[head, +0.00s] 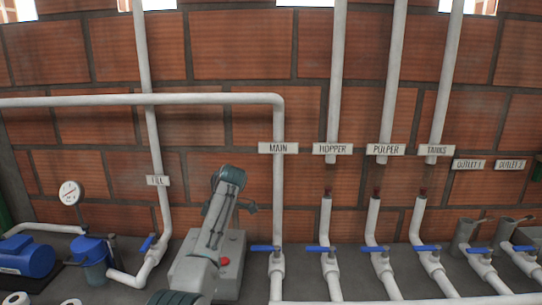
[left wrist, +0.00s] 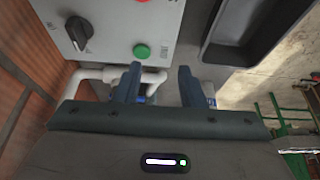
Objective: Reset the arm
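My left gripper (left wrist: 159,84) shows in the left wrist view with its two blue-grey fingers apart and nothing held between them. Its tips are near a grey control panel (left wrist: 112,22) with a black rotary knob (left wrist: 78,33), a green button (left wrist: 142,51) and a red button cut by the top edge. I cannot tell whether the fingers touch anything. In the head view a grey, folded arm stands at the lower middle left, but its fingertips cannot be made out. My right gripper is not in view.
A brick wall carries white pipes labelled MAIN (head: 278,148), HOPPER, PULPER and TANKS. Several blue-handled valves (head: 265,248) line the floor below. A blue pump (head: 28,258) and a gauge (head: 70,192) are at left. A dark tray (left wrist: 240,35) is beside the panel.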

